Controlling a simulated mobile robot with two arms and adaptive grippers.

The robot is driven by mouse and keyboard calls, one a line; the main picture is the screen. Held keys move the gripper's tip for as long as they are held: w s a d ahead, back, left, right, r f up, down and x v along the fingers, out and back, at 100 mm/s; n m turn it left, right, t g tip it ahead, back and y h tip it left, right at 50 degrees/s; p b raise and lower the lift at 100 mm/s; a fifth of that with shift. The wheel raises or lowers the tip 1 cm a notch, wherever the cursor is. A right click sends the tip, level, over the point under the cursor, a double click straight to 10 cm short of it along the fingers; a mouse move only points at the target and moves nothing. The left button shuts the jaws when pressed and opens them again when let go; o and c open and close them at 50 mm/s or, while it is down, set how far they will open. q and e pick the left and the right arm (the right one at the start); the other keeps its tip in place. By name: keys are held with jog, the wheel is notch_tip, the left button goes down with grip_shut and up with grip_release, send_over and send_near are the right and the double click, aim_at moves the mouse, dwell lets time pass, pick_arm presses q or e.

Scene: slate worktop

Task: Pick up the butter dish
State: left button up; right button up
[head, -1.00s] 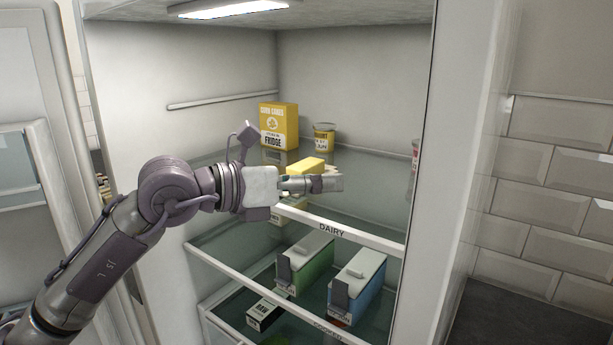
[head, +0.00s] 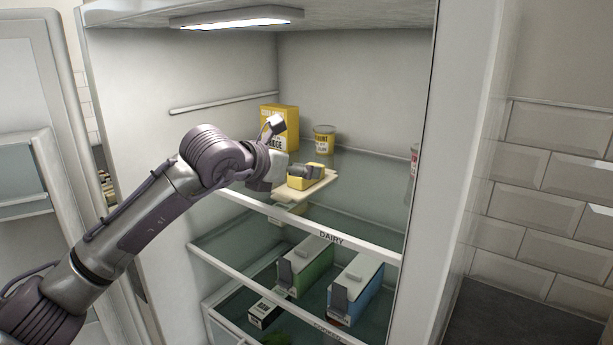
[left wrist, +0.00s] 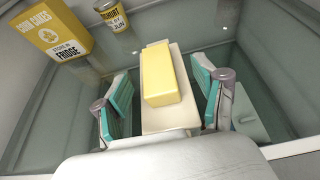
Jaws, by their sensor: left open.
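The butter dish (head: 284,195) is a flat cream dish with a yellow block of butter (head: 297,183) on it. It rests on the upper glass shelf, near the front edge labelled DAIRY. In the left wrist view the dish (left wrist: 154,124) lies lengthwise between my fingers, with the butter (left wrist: 160,78) on top. My left gripper (head: 306,172) is at the dish and partly covers it in the head view. Its teal-padded fingers are apart, one on each side of the dish, with visible gaps. My right gripper is not in view.
A jar (head: 414,160) is partly hidden by the right fridge wall. The upper shelf's right part is clear.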

pick_arm(q)
jog(key=p+x, duration=0.1)
jog(key=x, duration=0.1)
jog(key=p+x, duration=0.1)
jog(key=shift+w+f, duration=0.2)
jog(key=shift+w, duration=0.25)
jog(key=shift+w+d+f+p, duration=0.3)
jog(key=shift+w, duration=0.05)
jog(key=shift+r, duration=0.1)
grip_shut()
